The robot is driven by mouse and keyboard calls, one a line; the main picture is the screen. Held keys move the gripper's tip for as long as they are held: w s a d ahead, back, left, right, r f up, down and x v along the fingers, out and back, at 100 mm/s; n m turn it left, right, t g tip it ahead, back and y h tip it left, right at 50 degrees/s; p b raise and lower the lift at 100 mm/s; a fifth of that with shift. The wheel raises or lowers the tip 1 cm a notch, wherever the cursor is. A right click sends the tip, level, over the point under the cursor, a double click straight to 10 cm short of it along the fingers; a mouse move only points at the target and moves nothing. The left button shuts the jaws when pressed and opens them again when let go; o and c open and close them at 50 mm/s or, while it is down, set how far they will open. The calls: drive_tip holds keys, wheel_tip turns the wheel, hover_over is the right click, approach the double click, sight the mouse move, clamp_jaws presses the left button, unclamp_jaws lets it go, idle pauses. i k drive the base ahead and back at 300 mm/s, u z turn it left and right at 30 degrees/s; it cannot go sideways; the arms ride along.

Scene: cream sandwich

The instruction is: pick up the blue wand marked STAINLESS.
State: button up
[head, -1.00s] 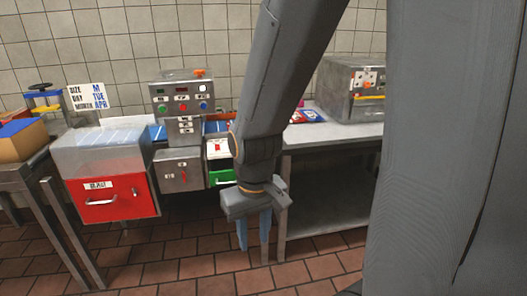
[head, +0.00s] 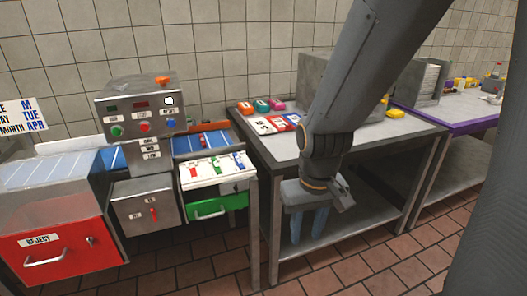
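A white panel (head: 208,181) on top of the green-drawer unit holds small coloured wands. A red one (head: 193,171), a green one (head: 214,164) and a blue one (head: 239,160) lie in a row, blue at the right. Their markings are too small to read, so I cannot confirm STAINLESS. My gripper (head: 307,238) hangs fingers down, right of the panel and in front of the grey table. Its two blue fingers are apart, with nothing seen between them.
A machine with buttons (head: 142,108) and a blue belt (head: 182,146) stands left of the panel. A red REJECT bin (head: 75,238) is far left. The grey table (head: 245,127) carries cards and coloured blocks. A purple-edged table (head: 440,126) stands right. Tiled floor is open in front.

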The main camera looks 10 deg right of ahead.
sight(238, 161)
drive_tip(key=u, duration=0.15)
drive_tip(key=i, duration=1.25)
drive_tip(key=u, duration=0.7)
